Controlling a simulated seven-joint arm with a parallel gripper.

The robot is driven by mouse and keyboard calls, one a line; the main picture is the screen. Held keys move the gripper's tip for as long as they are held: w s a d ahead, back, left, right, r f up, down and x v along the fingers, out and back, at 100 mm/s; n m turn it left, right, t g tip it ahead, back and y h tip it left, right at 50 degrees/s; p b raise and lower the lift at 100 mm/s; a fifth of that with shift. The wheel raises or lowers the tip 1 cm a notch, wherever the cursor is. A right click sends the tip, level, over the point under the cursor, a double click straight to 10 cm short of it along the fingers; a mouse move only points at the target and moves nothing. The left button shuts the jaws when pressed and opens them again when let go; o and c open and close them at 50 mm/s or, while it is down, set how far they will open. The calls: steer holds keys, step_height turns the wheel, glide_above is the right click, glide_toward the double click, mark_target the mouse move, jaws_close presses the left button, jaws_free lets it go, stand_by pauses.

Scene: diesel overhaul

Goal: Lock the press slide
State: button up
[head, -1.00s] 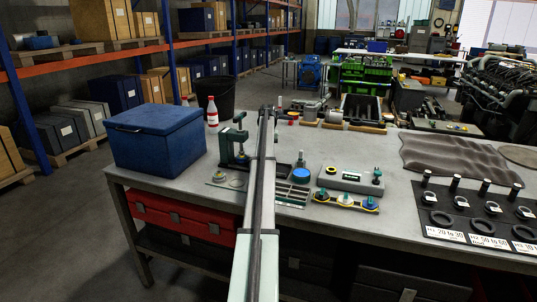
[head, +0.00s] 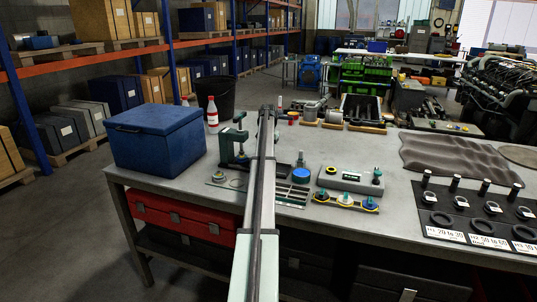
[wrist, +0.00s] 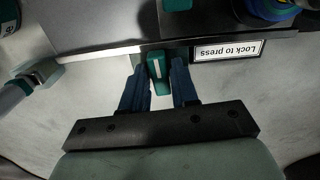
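In the wrist view a small teal lever with a white stripe (wrist: 157,72) sits at the edge of a metal plate, beside a label reading "Lock to press" (wrist: 228,50), which appears upside down. My gripper (wrist: 159,88) is open, with its two blue fingers on either side of the lever. Narrow gaps show between fingers and lever, and the gripper holds nothing. In the head view the green press (head: 227,145) stands on the bench, left of my arm. My arm hides the fingertips and lever there.
A blue box (head: 155,140) stands left of the press. Right of my arm are a blue-topped part (head: 301,174), a grey block (head: 350,179) and a strip with several knobs (head: 346,202). A black mat with rings and padlocks (head: 470,215) lies farther right.

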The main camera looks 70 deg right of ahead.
steer(key=shift+o, duration=1.3)
steer(key=shift+r, duration=2.75)
steer(key=shift+r, duration=0.1)
step_height(320, 180, up, 4)
steer(key=shift+f, duration=0.1)
